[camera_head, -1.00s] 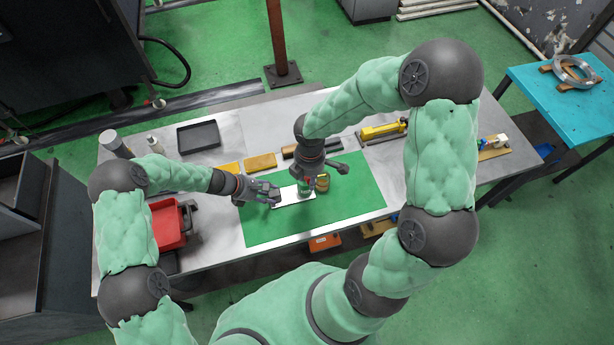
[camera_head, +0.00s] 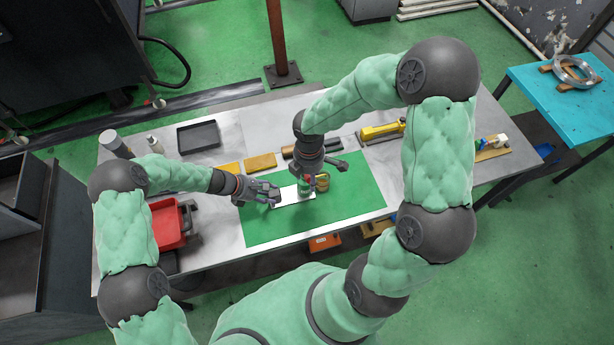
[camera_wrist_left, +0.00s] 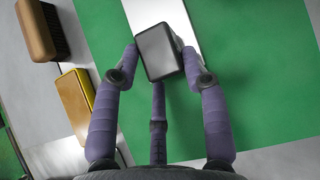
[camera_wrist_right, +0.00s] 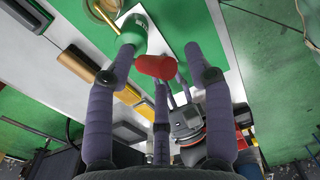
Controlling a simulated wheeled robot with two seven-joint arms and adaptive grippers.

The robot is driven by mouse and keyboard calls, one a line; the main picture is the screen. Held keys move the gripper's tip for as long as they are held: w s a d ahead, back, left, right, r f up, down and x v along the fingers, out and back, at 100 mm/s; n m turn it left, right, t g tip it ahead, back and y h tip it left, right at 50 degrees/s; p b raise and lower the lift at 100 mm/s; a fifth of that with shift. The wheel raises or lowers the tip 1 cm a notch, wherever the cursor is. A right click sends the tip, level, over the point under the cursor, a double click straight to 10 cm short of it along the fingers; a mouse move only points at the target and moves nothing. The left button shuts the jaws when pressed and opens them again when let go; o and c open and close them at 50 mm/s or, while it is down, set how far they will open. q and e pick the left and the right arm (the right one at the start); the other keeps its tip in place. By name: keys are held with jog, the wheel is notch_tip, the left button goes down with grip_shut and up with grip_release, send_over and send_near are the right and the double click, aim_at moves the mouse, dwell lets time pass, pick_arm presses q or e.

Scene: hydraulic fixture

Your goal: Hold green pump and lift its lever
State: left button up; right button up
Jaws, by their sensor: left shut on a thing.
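The green pump (camera_wrist_right: 136,30) stands on a white base plate (camera_head: 292,196) on the green mat. Its red lever (camera_wrist_right: 156,67) shows in the right wrist view. My left gripper (camera_head: 273,195) is shut on a grey block (camera_wrist_left: 160,52) at the left end of the white plate; I cannot tell whether this block is part of the pump. My right gripper (camera_wrist_right: 160,52) is over the pump, with its fingers apart and the red lever between them. In the head view the right gripper partly hides the pump (camera_head: 305,188) and lever.
A brass-coloured round part (camera_head: 322,182) stands just right of the pump. Brushes and yellow blocks (camera_head: 260,161) lie behind the mat (camera_head: 350,205). The mat's right side is clear.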

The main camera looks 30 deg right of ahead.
notch_tip(320, 180, up, 12)
jog(key=shift+w, duration=0.2)
dwell(0.4)
dwell(0.4)
pick_arm(q)
jog(key=o, duration=1.4)
jog(key=v, duration=1.2)
